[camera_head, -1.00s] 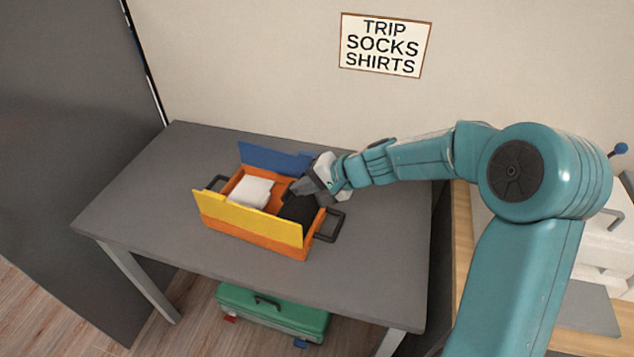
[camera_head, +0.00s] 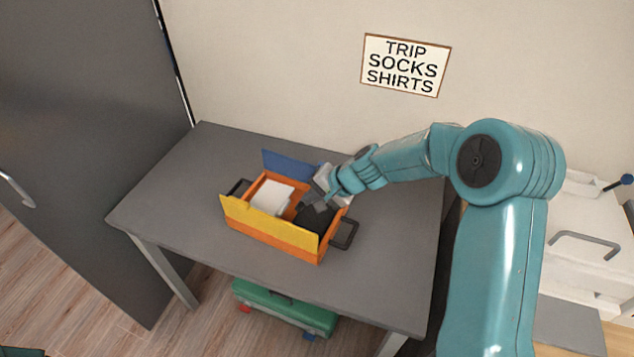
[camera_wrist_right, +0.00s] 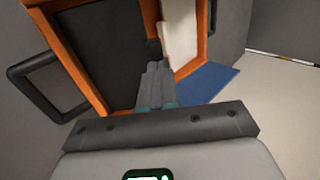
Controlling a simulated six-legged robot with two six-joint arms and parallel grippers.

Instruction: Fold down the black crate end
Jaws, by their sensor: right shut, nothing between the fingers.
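The orange crate (camera_head: 270,238) stands on the grey table with its yellow side flap (camera_head: 262,224) and blue side flap (camera_head: 287,165) raised. The black crate end (camera_head: 317,219) shows at the crate's right part, lying low across the inside; in the right wrist view it is a dark panel (camera_wrist_right: 100,55) within the orange rim. I cannot tell whether it lies fully flat. My right gripper (camera_head: 313,203) is shut and empty, its fingers at the panel's inner edge; they also show in the wrist view (camera_wrist_right: 154,72). Contact is unclear. My left gripper is out of view.
A white item (camera_head: 271,197) lies in the crate's left part. Black handles stick out at both ends, the right one (camera_head: 344,235) clear of my gripper. The table (camera_head: 185,195) is otherwise bare. A green case (camera_head: 285,308) sits underneath; a wall sign (camera_head: 405,66) hangs behind.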

